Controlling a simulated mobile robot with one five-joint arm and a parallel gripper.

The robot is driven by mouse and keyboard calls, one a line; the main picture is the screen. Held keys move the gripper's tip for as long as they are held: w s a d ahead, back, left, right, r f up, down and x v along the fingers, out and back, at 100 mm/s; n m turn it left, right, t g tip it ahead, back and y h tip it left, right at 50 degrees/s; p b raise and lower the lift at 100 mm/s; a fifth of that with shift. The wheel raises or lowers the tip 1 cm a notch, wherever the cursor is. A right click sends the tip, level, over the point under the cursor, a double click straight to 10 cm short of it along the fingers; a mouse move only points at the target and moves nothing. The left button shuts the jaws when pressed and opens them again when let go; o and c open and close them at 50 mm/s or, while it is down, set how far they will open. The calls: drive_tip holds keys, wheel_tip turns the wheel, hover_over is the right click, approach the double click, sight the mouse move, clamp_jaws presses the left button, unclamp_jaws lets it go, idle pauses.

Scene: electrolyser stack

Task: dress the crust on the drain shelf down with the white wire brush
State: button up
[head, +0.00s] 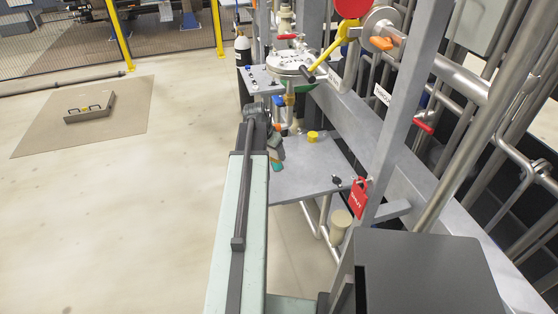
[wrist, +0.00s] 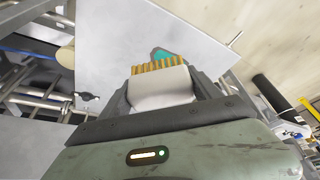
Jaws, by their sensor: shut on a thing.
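My gripper (wrist: 160,98) is shut on the white wire brush (wrist: 162,86), which sits between its two dark fingers. The brush's golden-brown bristles (wrist: 160,67) point away from the gripper, over the drain shelf. A teal patch of crust (wrist: 162,52) shows just beyond the bristles on the grey drain shelf (wrist: 205,28); the bristles hide part of it. I cannot tell whether the bristles touch it. In the head view the drain shelf (head: 310,182) lies right of my arm, which hides its left edge. The brush cannot be made out clearly there.
A yellow cap (head: 312,136) stands at the shelf's back. A black knob (head: 337,181) and a red tag (head: 359,198) are by its right edge. A grey frame post (head: 398,110) and pipes crowd the right. Open floor (head: 120,215) lies left.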

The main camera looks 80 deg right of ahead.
drive_tip(key=shift+n, duration=0.6)
drive_tip(key=b+x, duration=0.2)
drive_tip(key=s+b+x, duration=0.1)
drive_tip(key=b+x, duration=0.1)
drive_tip(key=x, duration=0.1)
drive_tip(key=b+x, duration=0.2)
drive_tip(key=shift+s+a+f, duration=0.1)
drive_tip(key=shift+s+f, duration=0.25)
drive_tip(key=shift+f+b, duration=0.95)
drive_tip(key=shift+b, duration=0.25)
drive_tip(key=shift+w+d+r, duration=0.1)
drive_tip(key=shift+w+d, duration=0.15)
drive_tip(key=shift+d, duration=0.35)
drive_tip(key=shift+w+d, duration=0.25)
drive_tip(key=shift+d, duration=0.35)
drive_tip(key=shift+w+d+h, duration=0.15)
drive_tip(key=shift+w+d, duration=0.2)
drive_tip(key=shift+d, duration=0.4)
drive_tip(key=shift+w+d+h, duration=0.15)
drive_tip(key=shift+w+d, duration=0.2)
drive_tip(key=shift+d, duration=0.35)
drive_tip(key=shift+w+d, duration=0.1)
drive_tip(key=shift+d, duration=0.05)
